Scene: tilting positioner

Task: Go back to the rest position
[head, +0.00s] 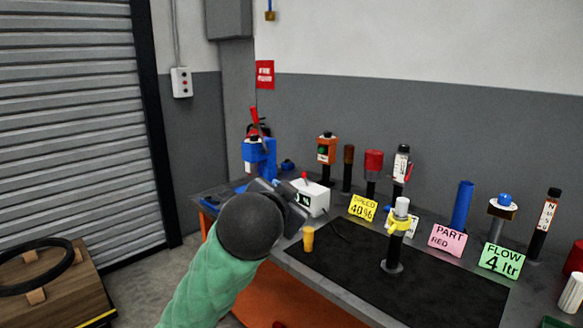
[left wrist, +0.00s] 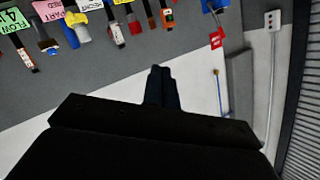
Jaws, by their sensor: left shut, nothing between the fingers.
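My left gripper (left wrist: 161,72) is shut and empty in the left wrist view, its two dark fingers together. In the head view the left arm, in a green sleeve, comes up from the bottom, and the left gripper (head: 284,203) is held over the left end of the bench (head: 345,298). There it overlaps the left edge of a white box with a red lever (head: 318,198); I cannot tell whether they touch. Its fingertips are not clear in that view. My right gripper is in neither view.
A small yellow cylinder (head: 308,239) stands near the bench's front. A yellow-collared post (head: 397,232) stands on the black mat (head: 440,290). Several posts and cards, including the green FLOW card (head: 501,260), line the back. A wooden box (head: 45,285) stands on the floor at left.

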